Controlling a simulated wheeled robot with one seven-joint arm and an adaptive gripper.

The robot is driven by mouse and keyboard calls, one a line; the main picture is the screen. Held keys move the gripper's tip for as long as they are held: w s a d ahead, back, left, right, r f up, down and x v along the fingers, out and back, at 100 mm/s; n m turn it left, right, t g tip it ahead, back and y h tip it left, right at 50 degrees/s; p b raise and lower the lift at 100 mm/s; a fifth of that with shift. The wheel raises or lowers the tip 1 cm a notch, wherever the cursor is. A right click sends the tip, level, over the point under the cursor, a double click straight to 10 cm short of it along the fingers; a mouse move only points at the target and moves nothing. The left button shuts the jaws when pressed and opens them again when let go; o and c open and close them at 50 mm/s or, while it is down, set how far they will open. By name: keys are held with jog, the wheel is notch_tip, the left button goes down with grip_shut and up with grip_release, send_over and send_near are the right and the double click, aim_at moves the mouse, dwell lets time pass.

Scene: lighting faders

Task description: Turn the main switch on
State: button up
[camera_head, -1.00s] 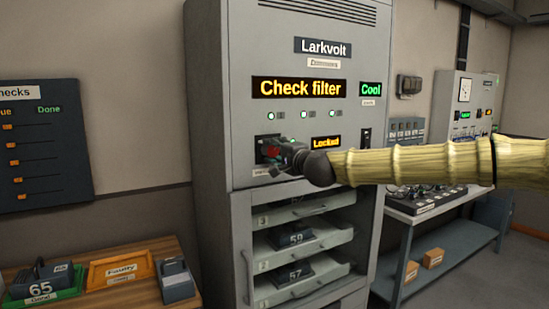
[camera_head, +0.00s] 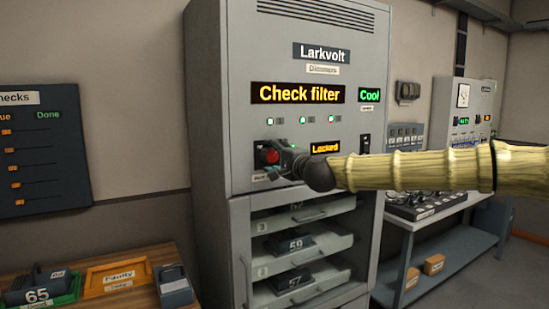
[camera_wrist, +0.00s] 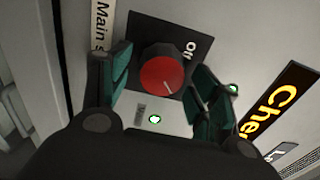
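The main switch is a red round knob (camera_wrist: 163,72) on a black plate, in the wrist view. A green light is lit on a small pale plate close to the knob. My gripper (camera_wrist: 162,88) is open, one dark green finger on each side of the knob, with gaps showing. In the head view the knob (camera_head: 269,155) is in front of my gripper's fingers (camera_head: 276,160) on the grey cabinet (camera_head: 225,110).
The cabinet displays read "Check filter" (camera_head: 298,93), "Cool" (camera_head: 369,95) and "Locked" (camera_head: 325,148). Numbered modules sit on shelves below. A wooden table (camera_head: 140,292) with trays stands left; a bench (camera_head: 445,215) stands right behind my arm.

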jog(key=v, duration=1.2)
